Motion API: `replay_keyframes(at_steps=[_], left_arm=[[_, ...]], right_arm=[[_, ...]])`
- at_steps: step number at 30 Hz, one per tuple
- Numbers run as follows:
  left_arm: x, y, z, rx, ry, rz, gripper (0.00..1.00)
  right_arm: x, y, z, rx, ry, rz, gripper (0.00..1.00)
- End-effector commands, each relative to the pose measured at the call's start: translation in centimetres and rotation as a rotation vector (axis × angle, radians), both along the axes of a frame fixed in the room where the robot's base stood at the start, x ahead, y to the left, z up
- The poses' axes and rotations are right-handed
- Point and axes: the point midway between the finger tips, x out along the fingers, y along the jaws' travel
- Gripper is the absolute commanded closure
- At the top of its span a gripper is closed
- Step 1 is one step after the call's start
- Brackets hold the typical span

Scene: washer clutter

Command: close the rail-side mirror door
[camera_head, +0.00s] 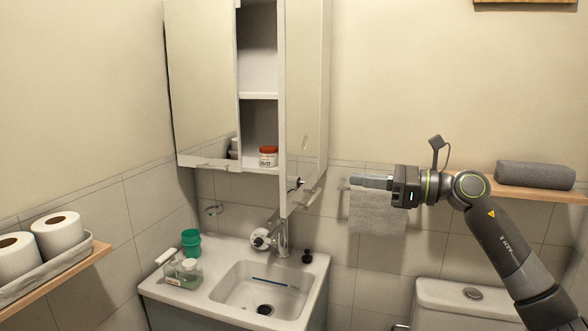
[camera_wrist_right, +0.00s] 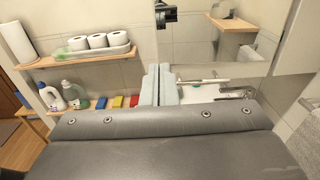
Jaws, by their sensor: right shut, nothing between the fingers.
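The mirror cabinet has a left mirror door (camera_head: 203,80) that lies flat across its front and an open shelf bay beside it. My right gripper (camera_head: 352,182) is shut and empty, to the right of this door at about handle height, with a gap in the picture. In the right wrist view the shut fingers (camera_wrist_right: 158,84) point toward the door's mirror face (camera_wrist_right: 215,52); contact cannot be told. My left gripper is out of view.
A towel rail with a grey towel (camera_head: 377,212) is behind my right gripper. The sink (camera_head: 262,290) and tap (camera_head: 282,240) are below the door. A red-lidded jar (camera_head: 268,156) stands in the shelf bay. A wall shelf (camera_head: 540,190) holds a rolled towel at right.

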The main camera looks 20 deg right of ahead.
Motion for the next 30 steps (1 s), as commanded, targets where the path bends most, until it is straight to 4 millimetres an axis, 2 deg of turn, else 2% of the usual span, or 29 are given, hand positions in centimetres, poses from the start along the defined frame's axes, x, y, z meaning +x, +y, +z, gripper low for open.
replay_keyframes(at_steps=[21, 30], left_arm=[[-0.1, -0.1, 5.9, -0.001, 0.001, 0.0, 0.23], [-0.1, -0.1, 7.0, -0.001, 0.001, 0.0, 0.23]], right_arm=[[6.5, 8.8, 0.4, 0.011, 0.006, 0.002, 1.0], [7.9, 10.6, 0.1, 0.009, 0.006, 0.0, 1.0]])
